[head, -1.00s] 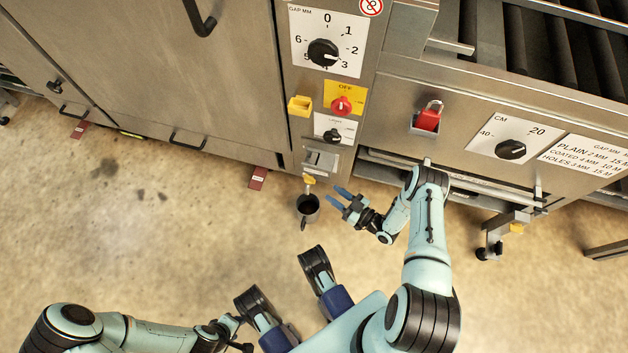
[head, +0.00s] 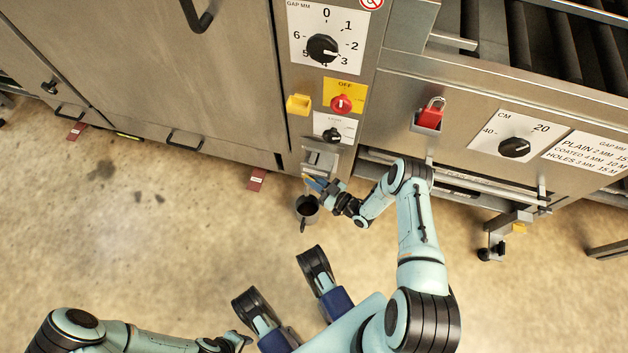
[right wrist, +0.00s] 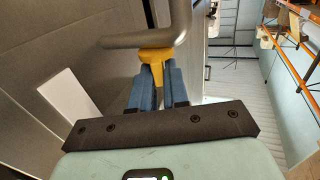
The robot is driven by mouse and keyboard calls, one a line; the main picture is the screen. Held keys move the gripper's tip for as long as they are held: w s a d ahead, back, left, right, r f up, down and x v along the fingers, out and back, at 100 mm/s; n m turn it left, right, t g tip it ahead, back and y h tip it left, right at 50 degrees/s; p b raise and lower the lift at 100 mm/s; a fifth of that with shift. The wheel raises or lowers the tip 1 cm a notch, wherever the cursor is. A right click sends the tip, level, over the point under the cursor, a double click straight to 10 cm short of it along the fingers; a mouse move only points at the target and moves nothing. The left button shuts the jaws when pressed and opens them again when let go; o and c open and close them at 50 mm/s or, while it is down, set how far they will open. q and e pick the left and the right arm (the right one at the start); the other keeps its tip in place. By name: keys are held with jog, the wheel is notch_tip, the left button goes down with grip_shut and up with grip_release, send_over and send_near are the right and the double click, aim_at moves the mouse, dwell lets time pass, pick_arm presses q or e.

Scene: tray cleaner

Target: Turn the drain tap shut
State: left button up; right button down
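The drain tap has a yellow handle (right wrist: 156,58) below a grey metal pipe in the right wrist view. In the head view it sits low on the machine front and is mostly hidden by my right gripper (head: 316,184). The blue fingers of my right gripper (right wrist: 158,84) lie one on each side of the yellow handle, close together, and look shut on it. A dark metal cup (head: 307,207) is under the tap on the floor. My left gripper (head: 238,341) is at the bottom of the head view, far from the tap, too small to read.
A red padlock (head: 431,113) hangs to the right. A machine leg (head: 492,245) stands at right. The floor at left is clear.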

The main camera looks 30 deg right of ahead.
jog(key=shift+w+d+n+g+y, duration=0.1)
jog(key=shift+d+n+g+y, duration=0.15)
jog(key=shift+n+g+y, duration=0.85)
jog(key=shift+w+d+n+g+y, duration=0.15)
jog(key=shift+n+g+y, duration=0.45)
jog(key=shift+n+y, duration=0.95)
jog(key=shift+m+y, duration=0.35)
jog(key=shift+m, duration=0.1)
jog(key=c, duration=1.2)
grip_release()
